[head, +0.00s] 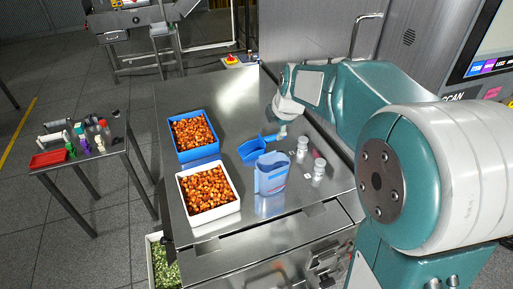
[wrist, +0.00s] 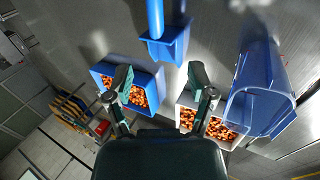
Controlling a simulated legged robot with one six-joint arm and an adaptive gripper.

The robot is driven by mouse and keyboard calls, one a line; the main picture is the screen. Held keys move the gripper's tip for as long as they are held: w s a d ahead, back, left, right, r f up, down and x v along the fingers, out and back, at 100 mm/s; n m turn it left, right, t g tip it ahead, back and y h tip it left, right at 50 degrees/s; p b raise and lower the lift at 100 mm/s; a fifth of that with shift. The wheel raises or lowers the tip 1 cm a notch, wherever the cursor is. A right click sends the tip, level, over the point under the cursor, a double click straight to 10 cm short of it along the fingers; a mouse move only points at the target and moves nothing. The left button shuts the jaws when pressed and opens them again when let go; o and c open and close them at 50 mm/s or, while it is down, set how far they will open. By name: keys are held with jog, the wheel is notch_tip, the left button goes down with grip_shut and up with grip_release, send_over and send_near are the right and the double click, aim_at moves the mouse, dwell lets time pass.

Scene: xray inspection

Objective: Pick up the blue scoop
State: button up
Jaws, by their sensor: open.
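The blue scoop (head: 252,150) lies on the steel table, right of the blue tray, with its handle pointing to the upper right. In the wrist view the scoop (wrist: 168,44) is at the top centre, its handle running up out of the frame. My gripper (wrist: 160,84) is open, its two fingers spread wide with nothing between them. The scoop appears beyond the fingertips, apart from them. In the head view my wrist is near the handle end, and the fingers are hard to make out there.
A blue tray (head: 179,152) and a white tray (head: 183,205) hold orange pieces. A translucent blue container (head: 270,180) stands close in front of the scoop. Small white-capped bottles (head: 319,168) stand to its right. A side table (head: 105,160) holds a red tray and small items.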

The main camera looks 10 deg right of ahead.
aim_at(268, 138)
jog(key=x, duration=0.2)
jog(key=a+x, duration=0.1)
jog(key=x, duration=0.2)
jog(key=shift+a, duration=0.1)
jog(key=x, duration=0.3)
jog(key=d+x, duration=0.1)
jog(key=x, duration=0.1)
jog(key=shift+w, duration=0.2)
jog(key=shift+w+a+f, duration=0.1)
jog(key=shift+w+f, duration=0.1)
jog(key=shift+f, duration=0.1)
jog(key=shift+a, duration=0.15)
grip_shut()
